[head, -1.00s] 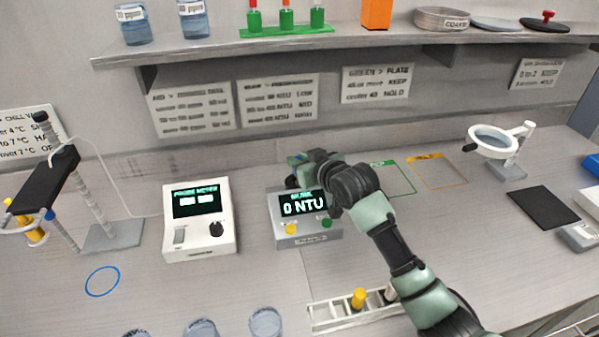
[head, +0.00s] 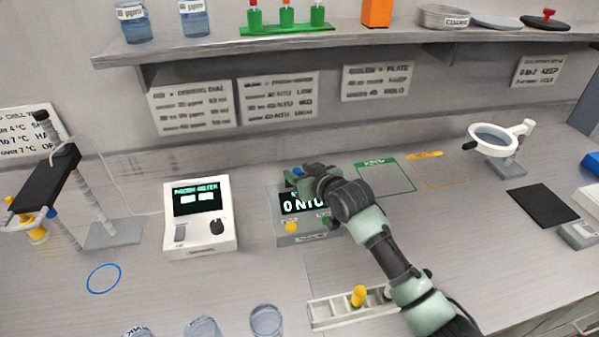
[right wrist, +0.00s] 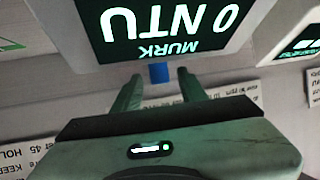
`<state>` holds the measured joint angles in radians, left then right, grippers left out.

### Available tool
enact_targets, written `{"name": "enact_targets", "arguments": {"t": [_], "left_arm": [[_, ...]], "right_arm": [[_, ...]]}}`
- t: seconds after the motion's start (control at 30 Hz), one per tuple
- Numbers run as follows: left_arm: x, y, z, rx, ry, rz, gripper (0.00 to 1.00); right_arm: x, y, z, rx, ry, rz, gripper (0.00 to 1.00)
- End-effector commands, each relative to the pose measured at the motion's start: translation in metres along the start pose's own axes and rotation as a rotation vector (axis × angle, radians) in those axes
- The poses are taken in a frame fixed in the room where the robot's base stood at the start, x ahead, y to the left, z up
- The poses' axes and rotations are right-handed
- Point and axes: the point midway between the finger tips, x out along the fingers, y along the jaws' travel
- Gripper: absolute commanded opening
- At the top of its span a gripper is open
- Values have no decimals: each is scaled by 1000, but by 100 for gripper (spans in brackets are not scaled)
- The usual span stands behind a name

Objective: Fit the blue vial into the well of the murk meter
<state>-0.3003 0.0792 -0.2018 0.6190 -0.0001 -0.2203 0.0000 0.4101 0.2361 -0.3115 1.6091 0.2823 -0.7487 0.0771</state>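The murk meter (head: 290,241) is a grey box on the bench with a dark screen reading 0 NTU; its screen fills the top of the right wrist view (right wrist: 165,22), upside down. My right gripper (head: 296,177) is over the meter's back edge, partly covering the screen. In the right wrist view its two fingers (right wrist: 158,80) are apart. A small blue piece (right wrist: 159,72), likely the blue vial's top, shows between them with a gap on each side. The vial's body and the well are hidden, so I cannot tell whether it is seated. My left gripper is out of view.
A white meter (head: 200,245) stands left of the murk meter. A vial rack (head: 325,313) with a yellow-capped vial lies in front, under my right arm. Several clear cups are at the front edge. Green and orange outlined areas to the right are empty.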

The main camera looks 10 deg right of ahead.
Motion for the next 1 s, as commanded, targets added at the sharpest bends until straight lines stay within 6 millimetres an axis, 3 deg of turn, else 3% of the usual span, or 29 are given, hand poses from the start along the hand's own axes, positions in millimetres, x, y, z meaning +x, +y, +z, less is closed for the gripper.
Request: {"name": "enact_targets", "arguments": {"t": [0.27, 0.7, 1.0], "left_arm": [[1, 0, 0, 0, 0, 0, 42], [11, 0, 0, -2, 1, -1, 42], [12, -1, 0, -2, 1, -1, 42]], "right_arm": [[-10, 0, -2, -1, 1, 0, 42], [-98, 0, -2, -2, 1, 0, 42], [-121, 0, -3, -1, -1, 1, 42]]}}
